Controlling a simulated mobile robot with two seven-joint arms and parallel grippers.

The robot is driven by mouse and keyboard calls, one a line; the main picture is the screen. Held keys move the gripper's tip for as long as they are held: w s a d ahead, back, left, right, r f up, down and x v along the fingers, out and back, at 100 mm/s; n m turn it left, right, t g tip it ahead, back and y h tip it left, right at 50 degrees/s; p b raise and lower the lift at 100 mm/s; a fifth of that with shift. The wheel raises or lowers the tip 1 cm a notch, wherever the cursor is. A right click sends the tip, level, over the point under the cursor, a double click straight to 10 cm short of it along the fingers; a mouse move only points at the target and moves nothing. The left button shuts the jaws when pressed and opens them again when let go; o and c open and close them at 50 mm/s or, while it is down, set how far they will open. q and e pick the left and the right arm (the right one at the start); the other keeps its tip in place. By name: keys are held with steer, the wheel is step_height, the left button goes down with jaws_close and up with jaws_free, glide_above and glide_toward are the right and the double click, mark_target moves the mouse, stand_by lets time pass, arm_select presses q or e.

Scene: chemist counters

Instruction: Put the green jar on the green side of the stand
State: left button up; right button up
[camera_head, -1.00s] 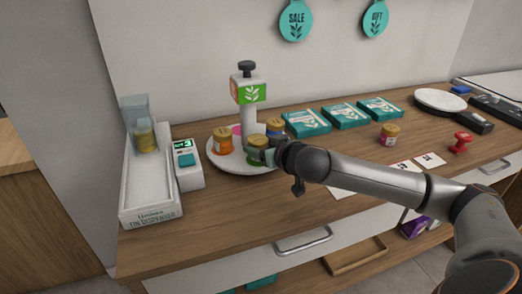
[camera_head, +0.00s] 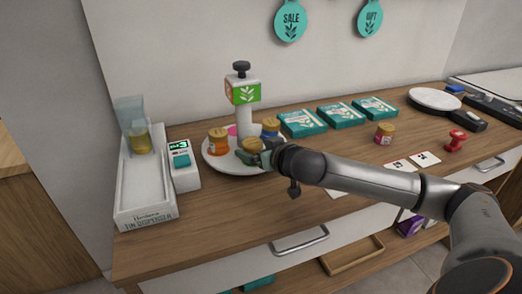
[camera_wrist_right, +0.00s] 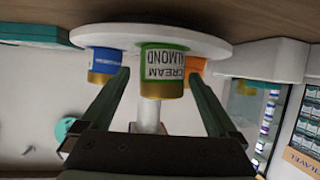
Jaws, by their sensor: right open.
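The green jar has a gold lid (camera_head: 250,145) and a green-edged label reading CREAM ALMOND (camera_wrist_right: 163,64). It appears to stand upright on the round white stand (camera_head: 216,163), at its front, below the green leaf face of the post's sign (camera_head: 246,93). My right gripper (camera_head: 259,154) is at the jar. In the wrist view, which is upside down, its open fingers (camera_wrist_right: 158,82) lie on either side of the jar with gaps. The gripper hides part of the jar in the head view. My left gripper is out of view.
An orange jar (camera_head: 218,142) and a blue jar (camera_head: 270,128) stand close by on the stand. A tin dispenser (camera_head: 147,210) and a small device (camera_head: 184,178) are to the left. Teal boxes (camera_head: 341,115) and another jar (camera_head: 384,133) are to the right.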

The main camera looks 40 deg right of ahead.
steer(key=b+v, duration=0.1)
steer(key=v, duration=1.1)
